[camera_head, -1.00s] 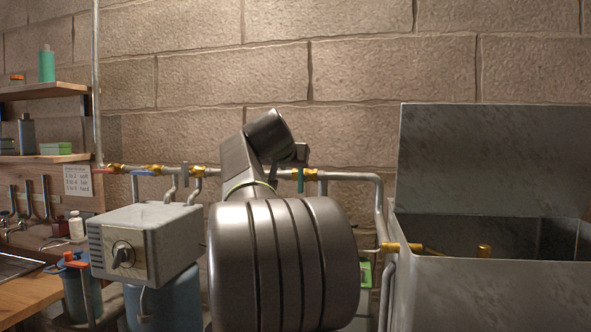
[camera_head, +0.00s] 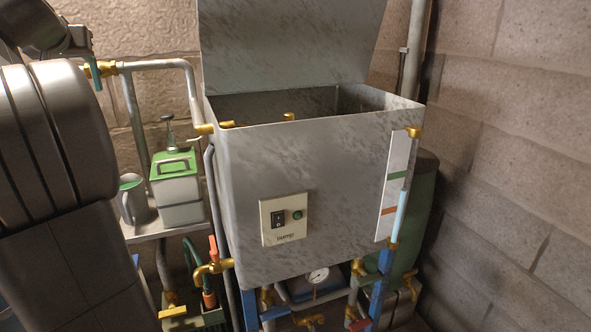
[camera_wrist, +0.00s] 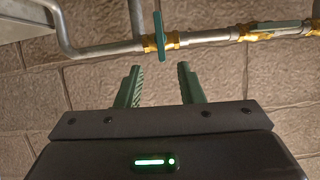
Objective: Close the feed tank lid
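The feed tank (camera_head: 330,150) is a grey metal box in the middle of the head view. Its lid (camera_head: 290,42) stands up at the back edge, open, so the inside shows with brass fittings in it. The top of the lid is cut off by the frame. My gripper (camera_wrist: 158,88) shows in the wrist view with its two green fingers apart and nothing between them. It faces the wall and the pipe, with a teal valve handle beyond the fingertips. In the head view my arm is at the left, apart from the tank and lid.
A pipe (camera_head: 160,65) with brass fittings runs along the wall left of the tank. A green-topped canister (camera_head: 178,190) and a jug (camera_head: 132,200) stand on a shelf left of the tank. A pump switch panel (camera_head: 286,218) and a sight tube (camera_head: 401,212) are on its front.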

